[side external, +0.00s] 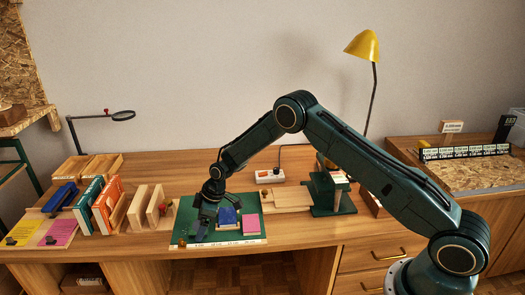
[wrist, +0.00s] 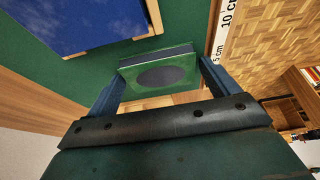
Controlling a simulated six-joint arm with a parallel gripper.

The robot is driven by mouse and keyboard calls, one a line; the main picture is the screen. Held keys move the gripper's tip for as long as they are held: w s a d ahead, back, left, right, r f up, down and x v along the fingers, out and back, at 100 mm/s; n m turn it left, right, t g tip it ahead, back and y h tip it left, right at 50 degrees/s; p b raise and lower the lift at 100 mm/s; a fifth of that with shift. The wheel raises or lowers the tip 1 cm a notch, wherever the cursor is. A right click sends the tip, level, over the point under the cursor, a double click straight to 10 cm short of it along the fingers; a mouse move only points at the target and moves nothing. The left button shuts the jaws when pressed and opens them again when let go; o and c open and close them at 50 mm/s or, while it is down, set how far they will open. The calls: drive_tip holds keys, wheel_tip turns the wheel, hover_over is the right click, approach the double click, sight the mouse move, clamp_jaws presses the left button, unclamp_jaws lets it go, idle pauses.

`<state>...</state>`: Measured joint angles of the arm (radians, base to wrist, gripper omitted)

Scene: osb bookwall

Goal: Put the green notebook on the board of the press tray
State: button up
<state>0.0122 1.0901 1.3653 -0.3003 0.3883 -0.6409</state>
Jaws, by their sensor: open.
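My gripper (wrist: 160,92) is open, its two fingers on either side of a small green piece (wrist: 131,74) with a dark oval and a dark strip along one edge. This looks like the green notebook; whether the fingers touch it is unclear. In the side view my gripper (side external: 200,232) is low over the left part of the green mat (side external: 182,239) and mostly hides that piece. A low pale wooden board (side external: 290,198) lies right of the mat, beside a dark green press-like stand (side external: 333,208). I cannot tell which is the press tray.
A blue piece with wooden edges (side external: 228,215) and a pink notebook (side external: 250,224) are on the mat, right of my gripper. Upright books (side external: 106,205) and wooden dividers (side external: 146,206) stand left. A white power strip (side external: 270,176) and yellow lamp (side external: 363,46) are behind.

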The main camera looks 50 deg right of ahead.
drive_tip(key=shift+c, duration=0.5)
drive_tip(key=c, duration=0.7)
drive_tip(key=shift+r, duration=0.1)
drive_tip(key=shift+c, duration=0.2)
wheel_tip(320, 180, up, 20)
drive_tip(key=shift+s, duration=0.15)
idle(0.5)
drive_tip(key=s+d+f+m+h, duration=0.1)
drive_tip(key=s+d+f+m, duration=0.1)
drive_tip(key=s, duration=0.6)
drive_tip(key=s+d+f+m+t+h, duration=0.1)
drive_tip(key=s+d+f+m+h, duration=0.1)
drive_tip(key=s+d+m, duration=0.2)
drive_tip(key=s+m, duration=0.3)
drive_tip(key=s, duration=0.1)
drive_tip(key=shift+s+d+f, duration=0.2)
drive_tip(key=shift+d+f, duration=0.05)
drive_tip(key=shift+d, duration=0.05)
drive_tip(key=shift+s+f, duration=0.1)
